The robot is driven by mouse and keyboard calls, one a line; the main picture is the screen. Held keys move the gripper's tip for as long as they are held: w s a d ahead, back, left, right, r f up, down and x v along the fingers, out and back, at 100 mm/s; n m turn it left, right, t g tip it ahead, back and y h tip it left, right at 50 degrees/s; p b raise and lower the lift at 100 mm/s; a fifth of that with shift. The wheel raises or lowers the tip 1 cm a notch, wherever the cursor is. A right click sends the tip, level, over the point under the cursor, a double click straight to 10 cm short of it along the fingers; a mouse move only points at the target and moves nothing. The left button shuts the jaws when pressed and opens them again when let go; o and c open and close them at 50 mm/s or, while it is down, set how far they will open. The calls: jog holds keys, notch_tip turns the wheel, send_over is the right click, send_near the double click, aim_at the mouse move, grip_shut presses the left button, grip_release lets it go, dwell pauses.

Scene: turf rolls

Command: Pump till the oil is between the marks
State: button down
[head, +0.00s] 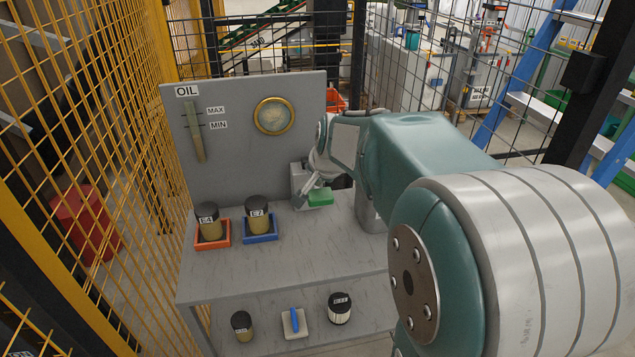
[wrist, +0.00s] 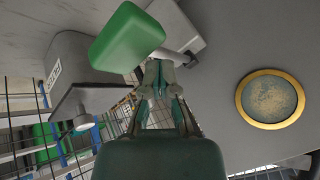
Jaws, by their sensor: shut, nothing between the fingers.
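The sight tube (head: 194,132) hangs on the grey panel (head: 240,170) under the OIL label, with MAX and MIN marks beside its upper half. Its oil level is too small to tell. A green block (head: 320,197), seemingly the pump's handle or pad, is by a grey housing (head: 301,178) at the panel's foot. The block is large in the wrist view (wrist: 127,38), beside a short grey rod (wrist: 181,58). My gripper (wrist: 160,72) is shut and empty, its tips close to the rod and just below the block in that picture. Contact cannot be told.
A round brass-rimmed gauge (head: 273,115) is on the panel. Jars E4 (head: 210,222) and E7 (head: 258,215) stand in an orange tray (head: 213,243) and a blue tray (head: 260,237). The lower shelf holds two jars and a blue-handled item (head: 295,322). Yellow mesh fencing (head: 110,130) borders the left.

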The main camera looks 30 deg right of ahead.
aim_at(320, 194)
jog(key=shift+s+a+f, duration=0.1)
jog(key=shift+s+f, duration=0.15)
jog(key=shift+f, duration=0.9)
jog(key=shift+s+a+f, duration=0.1)
jog(key=shift+s+f, duration=0.15)
jog(key=shift+f, duration=0.85)
dwell(2.2)
jog(key=shift+r, duration=0.1)
dwell(0.4)
jog(key=shift+w+d+r, duration=0.1)
jog(key=shift+w+r, duration=0.15)
jog(key=shift+r, duration=0.85)
jog(key=shift+w+d+r, duration=0.1)
jog(key=shift+w+r, duration=0.1)
jog(key=shift+r, duration=0.9)
jog(key=shift+w+d+r, duration=0.1)
jog(key=shift+w+r, duration=0.15)
jog(key=shift+r, duration=0.85)
jog(key=shift+w+r, duration=0.25)
jog(key=shift+r, duration=1)
jog(key=shift+w+r, duration=0.2)
jog(key=shift+r, duration=1)
